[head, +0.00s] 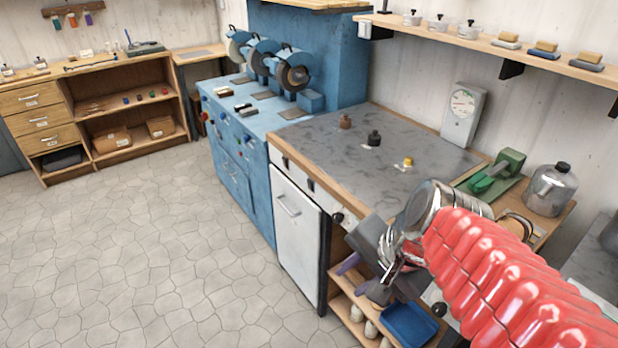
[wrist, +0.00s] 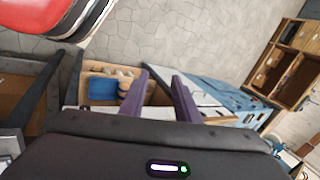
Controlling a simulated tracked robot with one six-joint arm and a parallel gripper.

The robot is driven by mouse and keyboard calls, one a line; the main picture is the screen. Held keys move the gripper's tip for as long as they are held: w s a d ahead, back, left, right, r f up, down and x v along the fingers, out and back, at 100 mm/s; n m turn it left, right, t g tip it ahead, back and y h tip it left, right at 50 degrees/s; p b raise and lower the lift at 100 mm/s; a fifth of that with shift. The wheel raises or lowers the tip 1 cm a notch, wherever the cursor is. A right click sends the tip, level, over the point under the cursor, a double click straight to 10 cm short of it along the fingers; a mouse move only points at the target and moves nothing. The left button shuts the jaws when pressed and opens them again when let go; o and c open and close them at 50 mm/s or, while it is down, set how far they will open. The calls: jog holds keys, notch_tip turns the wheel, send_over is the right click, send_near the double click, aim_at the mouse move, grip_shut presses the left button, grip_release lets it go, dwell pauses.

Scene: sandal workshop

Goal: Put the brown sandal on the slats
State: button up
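My gripper (head: 362,278) is in front of the right end of the workbench, by the open shelves below its top. In the wrist view its two purple fingers (wrist: 160,77) stand apart with nothing between them. I cannot make out the brown sandal for certain; a brown curved piece (head: 518,224) shows partly behind my arm on the bench's right end. A low wooden shelf (head: 345,306) holds pale shapes below my gripper, and I cannot tell whether it is the slats. My arm hides much of the bench's right end.
A blue tray (head: 408,324) sits low beneath my gripper and shows in the wrist view (wrist: 103,88). The grey bench top (head: 390,140) carries several small knobbed items. A green tool (head: 497,171) and metal canister (head: 551,188) stand at right. The tiled floor at left is clear.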

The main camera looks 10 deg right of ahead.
jog(key=s+r+n, duration=0.1)
jog(key=n, duration=0.2)
jog(key=s+r+n+h, duration=0.1)
jog(key=n, duration=0.3)
jog(key=s+n+t+h, duration=0.1)
jog(key=n, duration=0.3)
jog(key=shift+a+r, duration=0.4)
